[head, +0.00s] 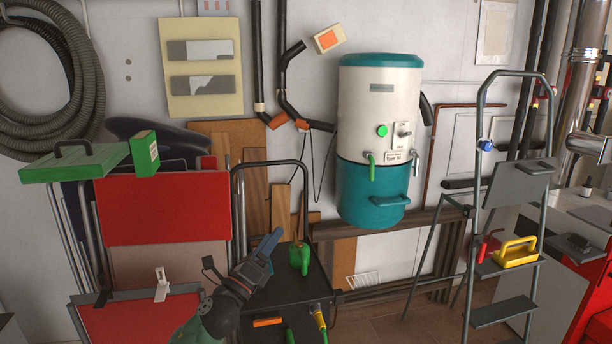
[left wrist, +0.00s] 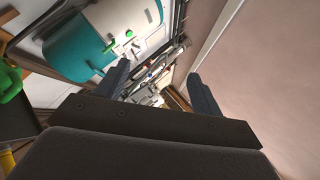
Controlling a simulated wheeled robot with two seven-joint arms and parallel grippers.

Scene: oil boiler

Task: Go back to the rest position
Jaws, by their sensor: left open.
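My left gripper (head: 271,242) is in the lower middle of the head view, over the black trolley (head: 275,293), with its fingers pointing up and to the right. In the left wrist view its two fingers (left wrist: 160,82) stand apart with nothing between them. My right gripper is in neither view. The white and teal oil boiler (head: 380,135) hangs on the wall beyond the gripper, apart from it. The boiler also shows at the upper left in the left wrist view (left wrist: 78,45).
A green object (head: 300,258) stands on the trolley just right of my gripper. A stepladder (head: 505,312) with a yellow-handled item (head: 515,253) stands at the right. Red panels (head: 148,208) and a green case (head: 75,163) are at the left. Some floor shows between trolley and ladder.

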